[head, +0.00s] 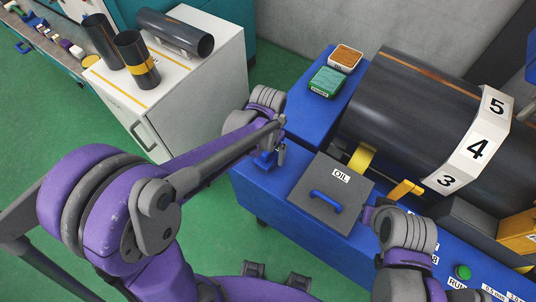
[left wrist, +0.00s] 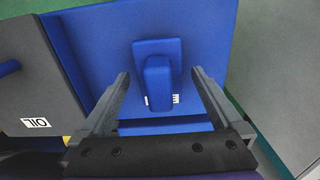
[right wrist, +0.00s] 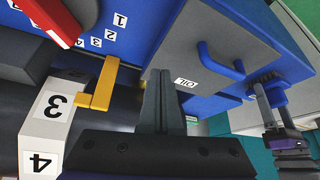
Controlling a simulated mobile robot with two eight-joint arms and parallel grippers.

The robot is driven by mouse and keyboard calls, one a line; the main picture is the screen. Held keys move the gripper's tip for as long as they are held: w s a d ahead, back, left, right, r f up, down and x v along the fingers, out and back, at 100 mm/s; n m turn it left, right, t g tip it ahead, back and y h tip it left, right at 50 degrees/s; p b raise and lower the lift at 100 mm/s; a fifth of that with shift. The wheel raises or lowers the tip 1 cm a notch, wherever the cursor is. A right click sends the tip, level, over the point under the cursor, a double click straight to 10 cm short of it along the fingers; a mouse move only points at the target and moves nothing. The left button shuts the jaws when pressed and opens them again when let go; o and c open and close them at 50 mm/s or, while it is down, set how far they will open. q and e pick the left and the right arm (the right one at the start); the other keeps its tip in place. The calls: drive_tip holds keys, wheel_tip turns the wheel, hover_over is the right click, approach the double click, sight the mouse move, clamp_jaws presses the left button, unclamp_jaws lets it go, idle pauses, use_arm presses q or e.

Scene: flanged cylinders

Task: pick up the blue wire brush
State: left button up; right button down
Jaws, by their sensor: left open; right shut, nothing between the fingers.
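The blue wire brush (left wrist: 158,82) sits on the blue bench top, with its upright block-like grip toward the left wrist camera. In the head view the brush (head: 265,159) is partly hidden by my left gripper (head: 275,147). My left gripper (left wrist: 160,76) is open, one finger on each side of the brush, with a gap showing on both sides. My right gripper (right wrist: 164,75) is shut and empty near the grey OIL lid; in the right wrist view the brush (right wrist: 276,96) shows by my left fingers.
The grey OIL lid (head: 318,203) with a blue handle lies right of the brush. A green box (head: 327,82) and brown-topped tray (head: 346,57) sit at the back. A white cabinet (head: 185,90) holds dark cylinders.

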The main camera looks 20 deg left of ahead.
use_arm(q)
drive_tip(key=shift+f, duration=0.45)
drive_tip(key=shift+s, duration=0.1)
drive_tip(key=shift+c, duration=0.2)
clamp_jaws()
wheel_tip(320, 180, up, 10)
drive_tip(key=shift+r+p, duration=0.1)
drive_tip(key=shift+p, duration=0.25)
